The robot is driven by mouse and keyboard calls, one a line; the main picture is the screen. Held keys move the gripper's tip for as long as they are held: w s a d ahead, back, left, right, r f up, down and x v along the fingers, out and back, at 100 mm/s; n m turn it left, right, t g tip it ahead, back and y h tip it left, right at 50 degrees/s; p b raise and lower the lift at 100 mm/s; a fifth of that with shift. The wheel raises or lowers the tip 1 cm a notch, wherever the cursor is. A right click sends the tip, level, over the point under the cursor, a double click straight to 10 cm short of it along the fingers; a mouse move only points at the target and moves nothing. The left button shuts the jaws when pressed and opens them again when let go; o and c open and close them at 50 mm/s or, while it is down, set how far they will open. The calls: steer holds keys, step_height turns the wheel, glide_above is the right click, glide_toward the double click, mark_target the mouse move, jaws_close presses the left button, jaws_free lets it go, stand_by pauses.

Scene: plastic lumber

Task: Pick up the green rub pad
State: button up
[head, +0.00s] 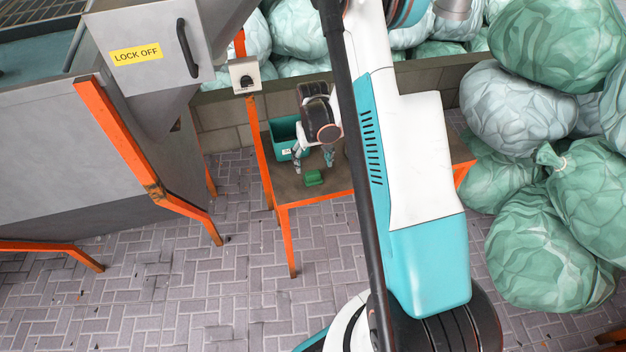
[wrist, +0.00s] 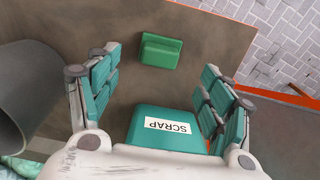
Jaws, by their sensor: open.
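The green rub pad (head: 314,177) is a small green block with a raised ridge. It lies on the brown top of the orange-framed table (head: 340,183), near the front edge. In the wrist view the pad (wrist: 161,51) is at upper centre, beyond the fingertips and roughly between their lines. My gripper (head: 313,164) is above the table, just behind the pad in the head view. In the wrist view my gripper (wrist: 160,60) has its teal-padded fingers spread wide with nothing between the tips. The pad appears apart from both fingers.
A teal bin (head: 283,130) labelled SCRAP (wrist: 165,127) is close behind the gripper. A dark grey cylinder (wrist: 35,90) is at left in the wrist view. A grey machine (head: 90,140) stands left; green bags (head: 550,230) are piled right. Paved floor in front is mostly clear.

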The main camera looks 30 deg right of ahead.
mark_target(313, 173)
steer(key=shift+f+b, duration=1.2)
steer(key=shift+f, duration=2.1)
steer(key=shift+s+r, duration=0.1)
steer(key=c, duration=1.3)
